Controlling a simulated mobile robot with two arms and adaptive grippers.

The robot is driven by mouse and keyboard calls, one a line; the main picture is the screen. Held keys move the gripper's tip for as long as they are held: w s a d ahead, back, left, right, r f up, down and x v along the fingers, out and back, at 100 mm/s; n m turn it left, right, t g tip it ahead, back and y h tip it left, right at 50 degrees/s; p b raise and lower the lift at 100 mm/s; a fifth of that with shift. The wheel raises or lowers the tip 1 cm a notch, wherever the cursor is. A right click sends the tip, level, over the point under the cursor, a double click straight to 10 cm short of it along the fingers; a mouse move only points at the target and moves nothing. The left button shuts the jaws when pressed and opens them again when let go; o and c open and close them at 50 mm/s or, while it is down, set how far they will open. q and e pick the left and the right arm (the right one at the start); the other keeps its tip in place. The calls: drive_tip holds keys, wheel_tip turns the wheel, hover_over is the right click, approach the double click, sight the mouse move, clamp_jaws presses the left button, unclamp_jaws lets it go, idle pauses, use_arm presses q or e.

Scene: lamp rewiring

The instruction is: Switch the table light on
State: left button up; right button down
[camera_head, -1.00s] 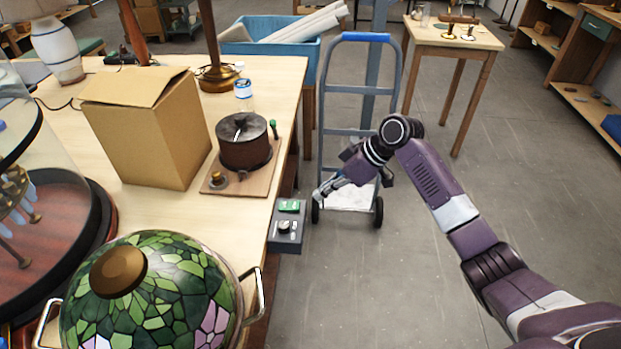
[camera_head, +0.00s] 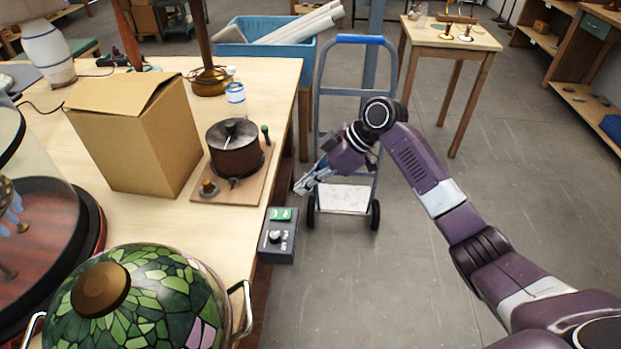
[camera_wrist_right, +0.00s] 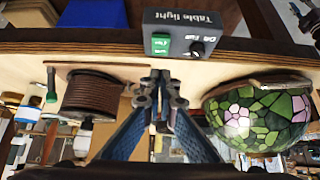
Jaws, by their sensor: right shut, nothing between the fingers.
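The table light's control box (camera_head: 284,253) is a dark grey box on the right edge of the workbench, with a green switch (camera_head: 281,214) and a black knob (camera_head: 275,236). In the right wrist view the box (camera_wrist_right: 228,38) is upside down and reads "Table light", with the green switch (camera_wrist_right: 160,43) and the knob (camera_wrist_right: 197,48) showing. My right gripper (camera_head: 299,187) is shut and empty, just beyond the box in the head view and apart from it. Its fingertips (camera_wrist_right: 163,82) also show in the wrist view. My left gripper is out of view.
A stained-glass shade (camera_head: 150,300) stands at the bench's near end. A brown spool (camera_head: 236,155) on a wooden board and a cardboard box (camera_head: 135,140) stand behind the control box. A hand truck (camera_head: 345,130) stands beyond my gripper. The floor to the right is clear.

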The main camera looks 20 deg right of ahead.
drive_tip(key=p, duration=0.1)
hover_over(289, 214)
drive_tip(key=f, duration=0.4)
drive_tip(key=shift+s+d+f, duration=0.15)
drive_tip(key=shift+d+f, duration=0.05)
drive_tip(key=shift+d, duration=0.1)
drive_tip(key=f, duration=0.1)
drive_tip(key=f+p, duration=0.1)
drive_tip(key=f, duration=0.1)
drive_tip(key=shift+s+d+f, duration=0.1)
drive_tip(key=shift+d, duration=0.25)
drive_tip(key=shift+f, duration=0.35)
drive_tip(key=shift+s+d+f+b, duration=0.1)
drive_tip(key=shift+d+f+b, duration=0.05)
drive_tip(key=shift+f+b, duration=0.4)
drive_tip(key=shift+s+d+f+b, duration=0.1)
drive_tip(key=shift+d+f+b, duration=0.05)
drive_tip(key=shift+f+b, duration=0.35)
drive_tip(key=shift+w+r+p, duration=0.1)
drive_tip(key=shift+r+p, duration=0.2)
drive_tip(key=shift+r, duration=0.3)
drive_tip(key=shift+r+p, duration=0.7)
